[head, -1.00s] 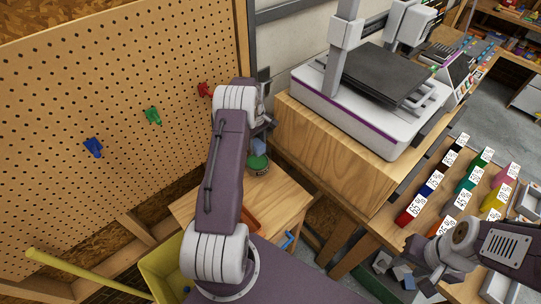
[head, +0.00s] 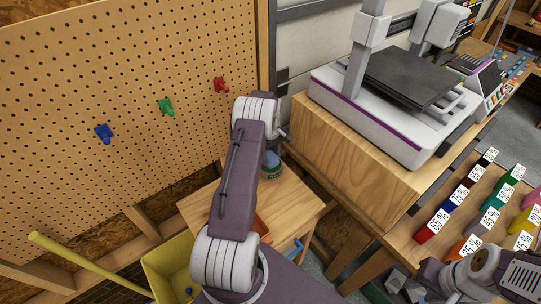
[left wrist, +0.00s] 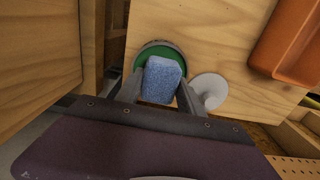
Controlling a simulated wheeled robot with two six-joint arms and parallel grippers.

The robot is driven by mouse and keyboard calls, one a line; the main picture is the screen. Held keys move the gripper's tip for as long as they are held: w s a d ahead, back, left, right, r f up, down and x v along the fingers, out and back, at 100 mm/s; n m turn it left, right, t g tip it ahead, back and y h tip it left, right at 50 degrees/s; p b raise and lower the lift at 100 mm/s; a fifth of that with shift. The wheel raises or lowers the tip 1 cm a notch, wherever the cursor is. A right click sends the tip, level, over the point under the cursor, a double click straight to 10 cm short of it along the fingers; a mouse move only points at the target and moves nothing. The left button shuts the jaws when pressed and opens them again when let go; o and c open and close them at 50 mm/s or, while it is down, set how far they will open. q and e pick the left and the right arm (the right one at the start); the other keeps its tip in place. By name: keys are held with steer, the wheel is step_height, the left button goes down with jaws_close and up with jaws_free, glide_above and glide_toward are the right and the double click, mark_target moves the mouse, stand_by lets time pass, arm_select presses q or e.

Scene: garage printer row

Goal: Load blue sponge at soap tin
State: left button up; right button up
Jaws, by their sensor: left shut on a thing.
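The blue sponge (left wrist: 161,82) is held between the two fingers of my left gripper (left wrist: 158,88) in the left wrist view. The round soap tin (left wrist: 146,52) has a green inside and stands on the wooden stand. The sponge overlaps the tin's opening in this view; I cannot tell whether it touches the tin's bottom. In the head view the green tin (head: 273,173) shows just right of my left arm, with the sponge at it partly hidden. My left arm hides most of its gripper there. My right arm comes in at the lower right; its fingers do not show.
An orange tray (left wrist: 288,48) and a pale disc (left wrist: 208,92) lie near the tin. A yellow bin (head: 165,268) stands below left. A 3D printer (head: 400,95) on a wooden box stands right of the stand. A pegboard (head: 60,90) rises at the left.

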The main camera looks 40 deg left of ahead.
mark_target(272, 156)
arm_select(q)
steer(key=shift+s+f+b, duration=0.1)
steer(key=shift+f+b, duration=0.25)
steer(key=shift+f, duration=0.15)
stand_by(1.8)
step_height(272, 156, up, 7)
steer(key=p, duration=0.5)
steer(key=shift+r, duration=0.1)
stand_by(0.4)
steer(key=shift+d, duration=0.35)
steer(key=s+d+r+m+b, duration=0.1)
steer(key=s+d+m, duration=0.3)
steer(key=d, duration=0.3)
steer(key=s+d+r+m+b, duration=0.1)
steer(key=s+d+r+m, duration=0.1)
steer(key=s+d+m, duration=0.2)
steer(key=s+d+r+m+b, duration=0.1)
steer(key=s+d+m, duration=0.3)
steer(key=d, duration=0.6)
steer(key=r+m, duration=0.1)
steer(key=m, duration=0.1)
steer(key=shift+d+r+m, duration=0.15)
steer(key=shift+d+m, duration=0.25)
